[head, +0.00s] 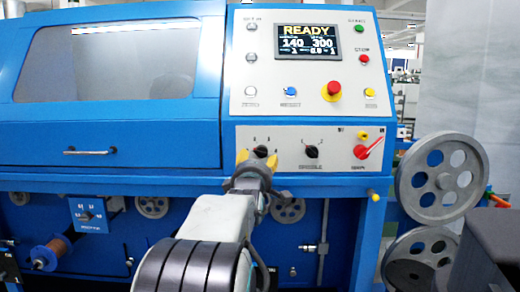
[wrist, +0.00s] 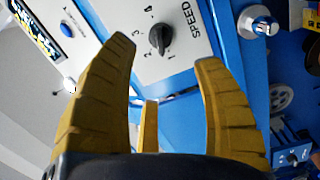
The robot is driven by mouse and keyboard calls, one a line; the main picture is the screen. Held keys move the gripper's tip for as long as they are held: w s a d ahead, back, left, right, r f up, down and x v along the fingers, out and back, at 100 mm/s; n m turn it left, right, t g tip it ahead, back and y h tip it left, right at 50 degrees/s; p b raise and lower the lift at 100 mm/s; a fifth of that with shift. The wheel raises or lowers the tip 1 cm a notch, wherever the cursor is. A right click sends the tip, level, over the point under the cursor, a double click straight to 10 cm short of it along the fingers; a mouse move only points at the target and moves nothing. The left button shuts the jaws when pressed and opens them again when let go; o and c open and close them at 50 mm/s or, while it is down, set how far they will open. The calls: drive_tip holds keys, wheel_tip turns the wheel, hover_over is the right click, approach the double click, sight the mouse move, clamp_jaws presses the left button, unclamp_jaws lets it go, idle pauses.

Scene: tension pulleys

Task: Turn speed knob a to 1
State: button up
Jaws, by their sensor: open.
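The black speed knob (head: 261,151) sits on the lower strip of the machine's control panel, partly framed by my gripper. The wrist view shows the same kind of black knob (wrist: 158,39) on a white plate marked SPEED, with small numbers 1 to 4 around it. Its exact pointer setting is too small to tell. My gripper (head: 257,158) is open in front of it, with yellow fingers spread to the sides. In the wrist view my gripper (wrist: 165,51) has the knob in the gap just beyond its fingertips, with no visible contact.
A second black knob (head: 312,151) is close on the right, then a red lever switch (head: 361,152). Above are a READY display (head: 306,43) and a red emergency button (head: 332,91). Large grey pulley wheels (head: 440,180) stand at the right.

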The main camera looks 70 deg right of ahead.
sight(260, 153)
drive_tip(key=shift+w+d+m+p, duration=0.1)
drive_tip(key=shift+w+d+m, duration=0.25)
drive_tip(key=shift+d+m, duration=1.4)
drive_tip(key=shift+w+d+m+p, duration=0.1)
drive_tip(key=shift+w+d+m, duration=0.2)
drive_tip(key=shift+d+m, duration=1.45)
drive_tip(key=shift+w+d+m+p, duration=0.1)
drive_tip(key=shift+w+d+m, duration=0.45)
drive_tip(key=shift+m, duration=2.25)
drive_tip(key=shift+s+x, duration=0.2)
drive_tip(key=shift+x, duration=1.1)
drive_tip(key=shift+r, duration=0.1)
drive_tip(key=shift+c, duration=0.2)
